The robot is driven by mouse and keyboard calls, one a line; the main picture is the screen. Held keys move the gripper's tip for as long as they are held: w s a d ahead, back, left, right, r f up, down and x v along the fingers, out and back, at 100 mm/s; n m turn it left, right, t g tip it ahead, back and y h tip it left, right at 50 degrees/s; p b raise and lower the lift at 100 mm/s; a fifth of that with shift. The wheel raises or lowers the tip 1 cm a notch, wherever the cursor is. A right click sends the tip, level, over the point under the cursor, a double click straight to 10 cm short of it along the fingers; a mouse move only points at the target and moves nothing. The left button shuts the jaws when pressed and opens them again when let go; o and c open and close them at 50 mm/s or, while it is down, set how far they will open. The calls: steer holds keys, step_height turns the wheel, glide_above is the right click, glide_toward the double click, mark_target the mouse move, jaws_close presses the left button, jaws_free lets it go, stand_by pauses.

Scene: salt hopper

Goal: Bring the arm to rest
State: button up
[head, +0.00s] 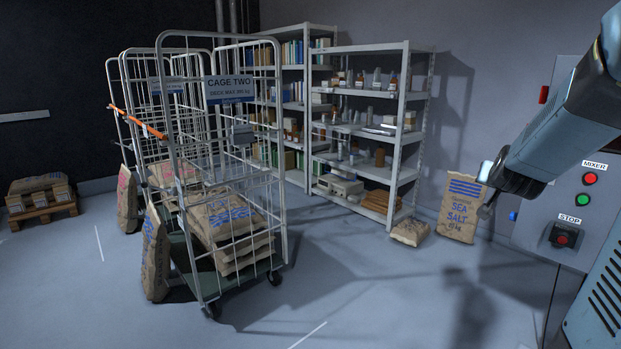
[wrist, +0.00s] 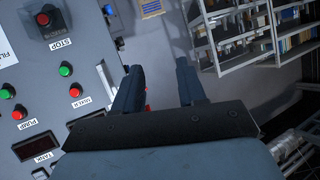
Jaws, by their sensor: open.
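My arm (head: 568,112) reaches in from the upper right of the head view and slants down to the left, held in the air in front of the grey control panel. Its end shows in front of the panel's left side, near the standing salt bag. In the wrist view, my gripper (wrist: 158,68) has its two dark fingers apart with nothing between them. The grey floor and part of the sea salt bag (wrist: 151,8) show beyond the fingers. In the head view the fingers are too small to make out clearly.
The control panel (head: 596,225) with its stop button (head: 563,236) stands close at the right; it fills the left of the wrist view (wrist: 30,85). The salt bag (head: 460,208) leans on the wall. Shelves (head: 405,135) and the cage trolley (head: 283,165) stand left.

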steer(key=s+a+r+n+g+y, duration=0.1)
steer(key=s+a+n+y, duration=0.15)
steer(key=s+a, duration=0.35)
steer(key=s+a+r+n+g+y, duration=0.1)
steer(key=s+a+y, duration=0.25)
steer(key=a, duration=0.45)
steer(key=s+a+n+g, duration=0.1)
steer(key=s+a, duration=0.3)
steer(key=s, duration=0.4)
steer(key=s+a+f+n+g, duration=0.1)
steer(key=s+a+n+g, duration=0.1)
steer(key=s, duration=0.6)
steer(key=shift+s+a+g, duration=0.4)
steer(key=shift+a+g, duration=0.3)
steer(key=shift+a, duration=0.55)
steer(key=shift+d+f+n, duration=0.1)
steer(key=shift+n, duration=0.15)
